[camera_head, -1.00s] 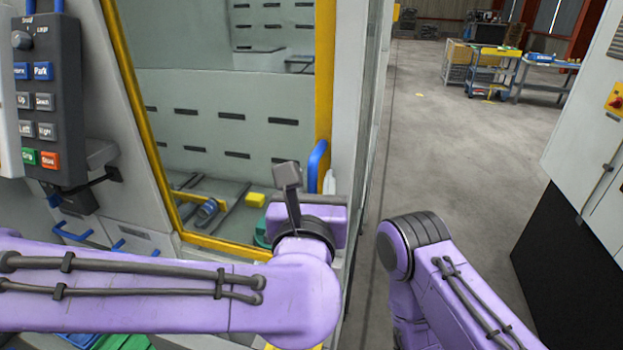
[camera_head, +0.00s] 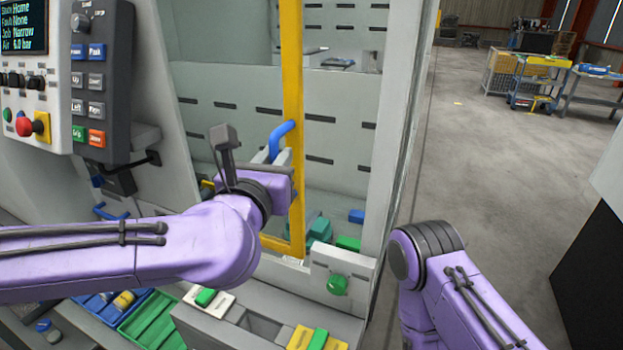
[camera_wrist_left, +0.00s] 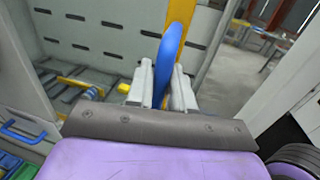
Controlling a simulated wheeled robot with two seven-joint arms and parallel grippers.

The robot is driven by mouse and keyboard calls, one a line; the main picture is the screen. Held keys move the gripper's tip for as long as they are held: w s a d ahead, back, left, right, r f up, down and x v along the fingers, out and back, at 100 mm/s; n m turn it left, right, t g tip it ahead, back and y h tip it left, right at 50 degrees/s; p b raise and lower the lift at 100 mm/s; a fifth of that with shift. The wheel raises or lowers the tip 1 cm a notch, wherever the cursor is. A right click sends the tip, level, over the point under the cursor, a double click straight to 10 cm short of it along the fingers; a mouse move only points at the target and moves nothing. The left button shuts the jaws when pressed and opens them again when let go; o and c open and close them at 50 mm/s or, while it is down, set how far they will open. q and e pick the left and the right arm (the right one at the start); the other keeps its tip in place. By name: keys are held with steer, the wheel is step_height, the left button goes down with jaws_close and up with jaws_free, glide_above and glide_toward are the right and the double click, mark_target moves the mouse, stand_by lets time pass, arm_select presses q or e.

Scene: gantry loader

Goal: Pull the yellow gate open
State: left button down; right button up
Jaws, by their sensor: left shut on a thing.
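The yellow gate (camera_head: 292,75) shows as an upright yellow post with a short bottom rail, partly hidden by my left arm. It stands well left of the right jamb, with an open gap between them. Its blue handle (camera_head: 282,136) is a curved bar on the post. My left gripper (camera_head: 268,156) is shut on this handle. In the left wrist view, both fingers (camera_wrist_left: 162,88) flank the blue handle (camera_wrist_left: 172,50), with the yellow gate (camera_wrist_left: 181,14) behind it. My right arm is at the lower right, its gripper out of view.
A control panel (camera_head: 104,75) hangs at the left. Below the gate are a green knob (camera_head: 337,285), a green tray (camera_head: 152,322) and a grey ledge with blocks. Green and blue blocks lie inside the machine. Free floor (camera_head: 480,170) lies to the right.

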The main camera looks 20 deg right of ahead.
arm_select(q)
steer(key=w+a, duration=0.5)
steer(key=a, duration=0.1)
steer(key=w+a, duration=0.5)
steer(key=a, duration=0.1)
steer(key=w+a, duration=0.5)
steer(key=a, duration=0.2)
steer(key=shift+w, duration=0.1)
steer(key=c, duration=1.2)
jaws_free()
steer(key=shift+d, duration=0.1)
steer(key=shift+o, duration=0.2)
steer(key=b+v, duration=0.2)
steer(key=v, duration=0.8)
steer(key=shift+a, duration=0.2)
